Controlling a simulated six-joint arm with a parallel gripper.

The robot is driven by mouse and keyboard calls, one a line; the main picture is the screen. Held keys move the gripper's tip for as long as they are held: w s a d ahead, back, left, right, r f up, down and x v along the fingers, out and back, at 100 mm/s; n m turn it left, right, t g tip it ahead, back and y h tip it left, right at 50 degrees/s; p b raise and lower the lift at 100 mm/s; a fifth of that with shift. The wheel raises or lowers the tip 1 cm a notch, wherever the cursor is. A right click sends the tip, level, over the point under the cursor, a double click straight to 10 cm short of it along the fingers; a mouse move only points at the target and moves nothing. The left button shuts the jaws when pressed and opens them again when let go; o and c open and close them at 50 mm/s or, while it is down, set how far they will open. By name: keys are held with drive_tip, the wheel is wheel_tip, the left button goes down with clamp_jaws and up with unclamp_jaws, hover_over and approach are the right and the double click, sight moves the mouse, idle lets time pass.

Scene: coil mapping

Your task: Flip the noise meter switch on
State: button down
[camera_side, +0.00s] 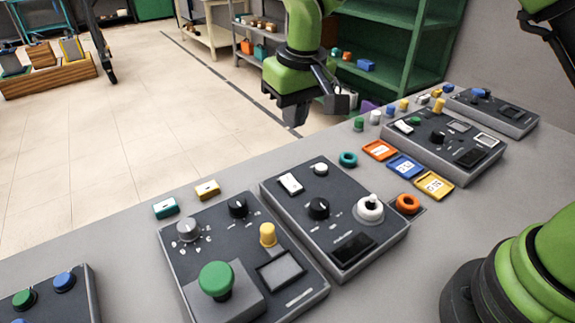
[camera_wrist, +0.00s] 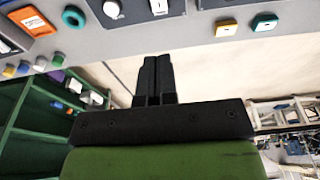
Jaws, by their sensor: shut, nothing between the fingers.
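Dark control boxes stand on a grey table, and I cannot read which one is the noise meter. I cannot tell either switch's position. My gripper (camera_side: 338,103) is shut and empty, held up beyond the table's far edge, apart from the boxes. In the wrist view its fingers (camera_wrist: 156,62) are together, with a white switch (camera_wrist: 158,6) above them.
A near box has a large green button (camera_side: 216,279) and a yellow knob (camera_side: 268,235). A green shelf (camera_side: 392,52) stands behind. The air around my gripper looks clear.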

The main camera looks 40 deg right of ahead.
sight(290, 181)
drive_tip(key=f, duration=0.4)
drive_tip(key=w+f, duration=0.1)
drive_tip(key=f, duration=0.3)
drive_tip(key=w+f, duration=0.1)
drive_tip(key=f, duration=0.4)
drive_tip(key=shift+w+f, duration=0.1)
drive_tip(key=shift+f, duration=0.1)
drive_tip(key=shift+s+r, duration=0.35)
drive_tip(key=shift+s, duration=0.45)
wheel_tip(290, 181, up, 14)
drive_tip(key=s, duration=0.2)
